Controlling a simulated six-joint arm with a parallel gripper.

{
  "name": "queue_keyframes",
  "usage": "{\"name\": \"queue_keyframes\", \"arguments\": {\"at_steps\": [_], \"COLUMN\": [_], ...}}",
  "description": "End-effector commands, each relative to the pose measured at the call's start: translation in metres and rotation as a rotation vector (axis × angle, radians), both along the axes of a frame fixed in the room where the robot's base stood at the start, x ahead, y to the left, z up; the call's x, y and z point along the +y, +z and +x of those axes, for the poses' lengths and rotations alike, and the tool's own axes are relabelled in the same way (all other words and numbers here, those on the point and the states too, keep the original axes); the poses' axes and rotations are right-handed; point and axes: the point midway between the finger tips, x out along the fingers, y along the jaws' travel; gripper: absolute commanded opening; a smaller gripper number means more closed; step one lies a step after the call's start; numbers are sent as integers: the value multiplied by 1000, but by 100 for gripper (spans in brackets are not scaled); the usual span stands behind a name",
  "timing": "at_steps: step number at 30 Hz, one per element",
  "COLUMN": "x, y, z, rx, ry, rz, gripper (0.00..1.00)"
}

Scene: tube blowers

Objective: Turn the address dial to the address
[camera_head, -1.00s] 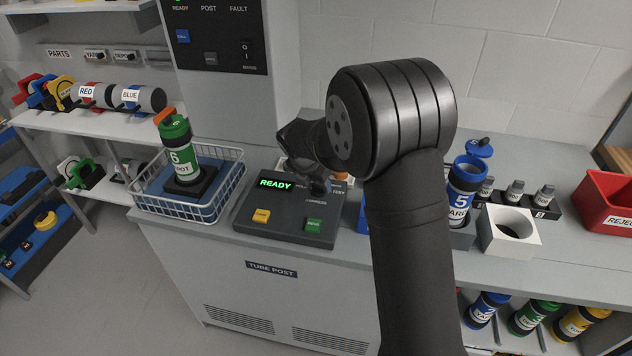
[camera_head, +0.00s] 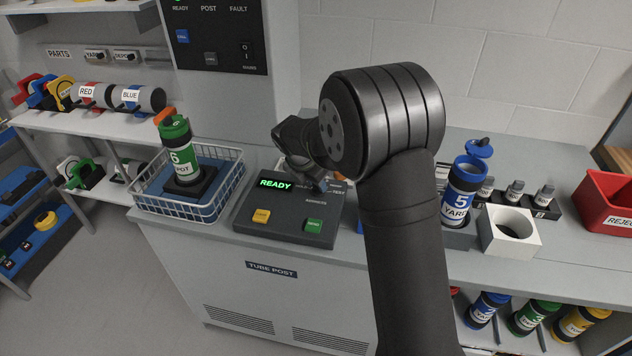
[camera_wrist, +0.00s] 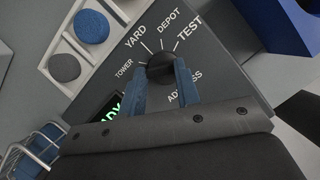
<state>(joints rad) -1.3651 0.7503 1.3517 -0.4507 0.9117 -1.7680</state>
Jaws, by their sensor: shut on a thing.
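The address dial (camera_wrist: 160,62) is a dark round knob on the grey panel (camera_wrist: 225,45) in the wrist view. The labels TOWER, YARD, DEPOT and TEST fan out around its far side, with thin tick lines. My gripper (camera_wrist: 161,78) has its two blue fingers on either side of the knob, shut on it. I cannot tell clearly which label the dial points at. The panel's screen (camera_head: 276,183) reads READY in green.
A wire basket (camera_head: 225,205) with a green carrier (camera_head: 180,150) marked 6 stands left of the panel. A blue carrier (camera_head: 458,195) marked 5 YARD stands to the right, beside a white holder (camera_head: 530,243). A red bin (camera_head: 605,205) is at the far right.

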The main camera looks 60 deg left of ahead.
Motion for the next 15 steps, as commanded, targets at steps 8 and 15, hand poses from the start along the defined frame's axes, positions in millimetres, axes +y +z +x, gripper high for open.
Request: {"name": "queue_keyframes", "arguments": {"at_steps": [8,15], "x": [3,5], "y": [0,0], "z": [0,2], "rx": [0,0], "ry": [-252,-480], "rz": [1,1], "gripper": [7,7]}}
